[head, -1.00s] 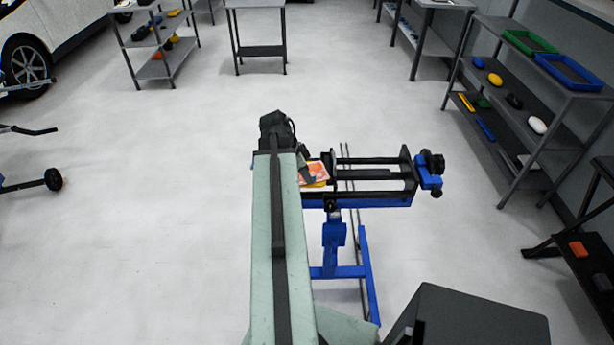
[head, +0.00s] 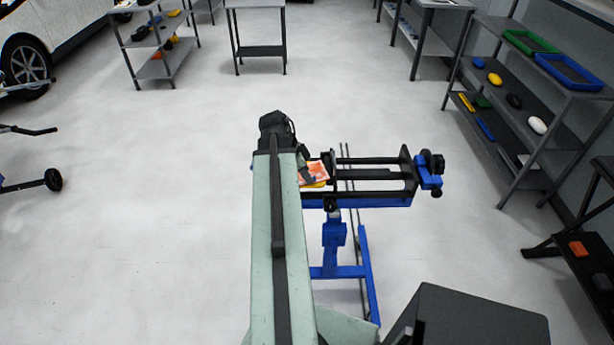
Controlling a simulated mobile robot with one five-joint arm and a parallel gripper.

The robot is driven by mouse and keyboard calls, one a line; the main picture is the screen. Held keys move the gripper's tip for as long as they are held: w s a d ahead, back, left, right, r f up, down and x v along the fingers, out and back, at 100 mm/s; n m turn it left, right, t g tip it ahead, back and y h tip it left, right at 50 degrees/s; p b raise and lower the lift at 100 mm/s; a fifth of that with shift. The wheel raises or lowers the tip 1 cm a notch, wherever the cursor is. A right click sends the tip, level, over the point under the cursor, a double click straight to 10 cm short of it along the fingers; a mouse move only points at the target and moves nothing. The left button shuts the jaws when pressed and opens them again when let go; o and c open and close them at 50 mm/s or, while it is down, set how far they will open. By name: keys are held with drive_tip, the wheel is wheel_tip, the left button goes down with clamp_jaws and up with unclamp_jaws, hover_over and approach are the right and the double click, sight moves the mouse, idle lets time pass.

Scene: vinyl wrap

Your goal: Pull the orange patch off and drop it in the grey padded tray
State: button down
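The orange patch (head: 316,172) shows at the left end of a black-railed blue stand (head: 357,200), just right of my arm. Its visible face is orange and pale, with a yellow edge below it. My arm hides its left part. My gripper (head: 306,173) is a small dark shape at the patch's left side, overlapping it in the picture. Whether its fingers touch or hold the patch is too small to tell. I cannot make out the grey padded tray; my arm covers part of the stand.
A shelf (head: 520,110) with blue and green trays stands at the right. A dark bench with an orange block (head: 578,249) is at the lower right. A dark box (head: 468,318) is in the near foreground.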

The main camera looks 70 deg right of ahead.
drive_tip(key=shift+r+p, duration=0.65)
idle(0.3)
wheel_tip(320, 180, up, 7)
drive_tip(key=p, duration=0.7)
idle(0.3)
drive_tip(key=shift+f, duration=0.2)
